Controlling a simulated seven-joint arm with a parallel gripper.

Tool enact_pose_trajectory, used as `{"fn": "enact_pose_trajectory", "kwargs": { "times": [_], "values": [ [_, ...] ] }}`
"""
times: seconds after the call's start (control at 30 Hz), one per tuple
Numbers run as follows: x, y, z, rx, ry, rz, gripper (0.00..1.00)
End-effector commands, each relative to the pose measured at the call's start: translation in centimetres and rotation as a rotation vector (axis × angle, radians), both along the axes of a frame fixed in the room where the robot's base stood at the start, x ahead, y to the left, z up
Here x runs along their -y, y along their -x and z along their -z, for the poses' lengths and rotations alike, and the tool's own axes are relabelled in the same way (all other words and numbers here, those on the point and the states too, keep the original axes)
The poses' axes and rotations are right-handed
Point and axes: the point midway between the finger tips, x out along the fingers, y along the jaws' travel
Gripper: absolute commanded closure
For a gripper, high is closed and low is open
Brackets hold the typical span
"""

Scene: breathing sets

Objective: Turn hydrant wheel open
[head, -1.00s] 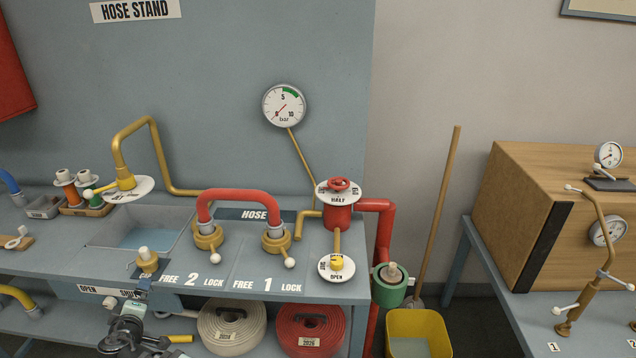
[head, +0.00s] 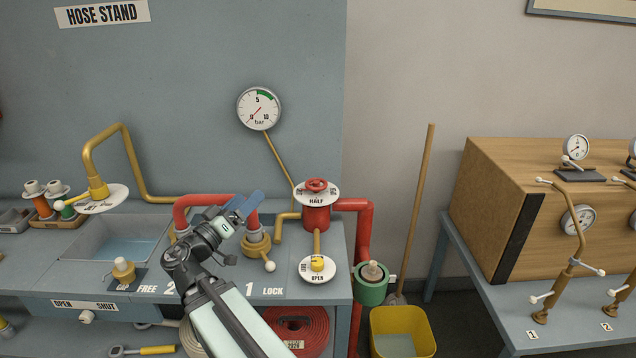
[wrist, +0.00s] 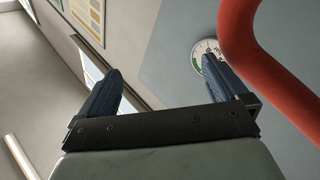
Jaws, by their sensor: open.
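The red hydrant wheel (head: 316,185) sits on top of a red hydrant body (head: 316,216), above a round white dial plate (head: 334,196) whose front reads HALF. My gripper (head: 248,204) is raised over the bench, left of the wheel and apart from it, in front of the red hose arch (head: 186,206). Its two blue fingers are open with nothing between them. In the wrist view my gripper (wrist: 165,85) is also open and empty. The red pipe (wrist: 262,60) passes close by its right finger, and the wheel is not seen there.
A yellow knob (head: 317,263) on a white OPEN dial stands in front of the hydrant. A white-tipped lever (head: 269,266) is beside my gripper. The pressure gauge (head: 259,108) hangs on the wall behind. A green fitting (head: 371,285) and yellow bucket (head: 402,330) are at right.

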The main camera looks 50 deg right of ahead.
Motion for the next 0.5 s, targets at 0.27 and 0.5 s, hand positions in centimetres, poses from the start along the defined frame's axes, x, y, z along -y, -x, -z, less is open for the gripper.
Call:
{"fn": "enact_pose_trajectory", "kwargs": {
  "times": [0.27,0.5],
  "values": [
    [7.5,3.2,3.0,0.139,-0.101,0.094,0.0],
    [12.2,2.4,5.3,0.351,-0.252,-0.035,0.0]
  ]
}}
